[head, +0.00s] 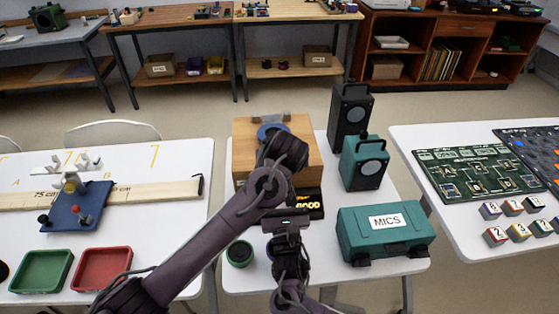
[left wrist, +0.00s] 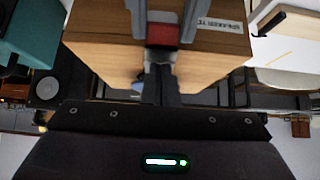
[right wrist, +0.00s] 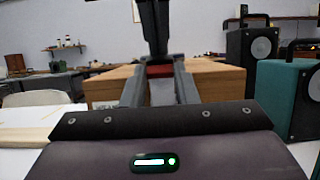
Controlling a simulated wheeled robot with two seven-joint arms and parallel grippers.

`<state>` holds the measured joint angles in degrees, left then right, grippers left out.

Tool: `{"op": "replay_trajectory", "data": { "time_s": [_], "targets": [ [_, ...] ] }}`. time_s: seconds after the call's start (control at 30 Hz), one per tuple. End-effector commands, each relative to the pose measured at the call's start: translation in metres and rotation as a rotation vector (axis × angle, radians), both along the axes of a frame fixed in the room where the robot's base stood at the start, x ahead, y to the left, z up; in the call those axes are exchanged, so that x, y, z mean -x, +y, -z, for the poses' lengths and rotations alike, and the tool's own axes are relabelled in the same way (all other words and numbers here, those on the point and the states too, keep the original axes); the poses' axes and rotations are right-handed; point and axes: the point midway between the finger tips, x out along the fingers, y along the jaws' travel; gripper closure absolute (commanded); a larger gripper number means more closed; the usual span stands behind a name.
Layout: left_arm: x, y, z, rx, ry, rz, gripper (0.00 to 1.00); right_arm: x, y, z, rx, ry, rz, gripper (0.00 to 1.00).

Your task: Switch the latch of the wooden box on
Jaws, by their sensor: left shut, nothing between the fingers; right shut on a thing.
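The wooden box (head: 309,153) stands on the middle table. Its pale label shows upside down in the left wrist view, on the box face (left wrist: 220,40). A small red part (left wrist: 163,36), apparently the latch, shows at the box front; its switch position cannot be told. My right gripper (right wrist: 158,72) is shut on this red part, which also shows between its fingers in the right wrist view (right wrist: 160,70). My left gripper (left wrist: 160,68) is shut and empty, pointing down with its tips close to the red part; contact is unclear. My left arm hides much of the box front in the head view.
A teal speaker (head: 365,162) and a black speaker (head: 349,118) stand right of the box. A teal MICS case (head: 385,233) sits at the front right. A green round item (head: 239,253) is at front left.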

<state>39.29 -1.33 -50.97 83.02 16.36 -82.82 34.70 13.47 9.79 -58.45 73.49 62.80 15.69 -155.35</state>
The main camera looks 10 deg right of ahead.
Motion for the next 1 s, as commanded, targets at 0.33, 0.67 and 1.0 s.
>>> {"op": "replay_trajectory", "data": {
  "time_s": [0.33, 0.67, 1.0],
  "targets": [
    [0.014, 0.000, 0.005, -0.002, 0.002, 0.001, 1.00, -0.001, 0.000, 0.000, 0.000, 0.000, 0.000, 1.00],
    [0.015, -0.001, 0.007, -0.004, 0.007, 0.002, 1.00, -0.001, 0.000, -0.001, 0.000, 0.000, 0.001, 0.55],
    [0.013, 0.000, 0.005, -0.001, 0.001, 0.001, 1.00, 0.002, 0.000, 0.001, 0.000, 0.001, 0.000, 0.51]
  ]
}}
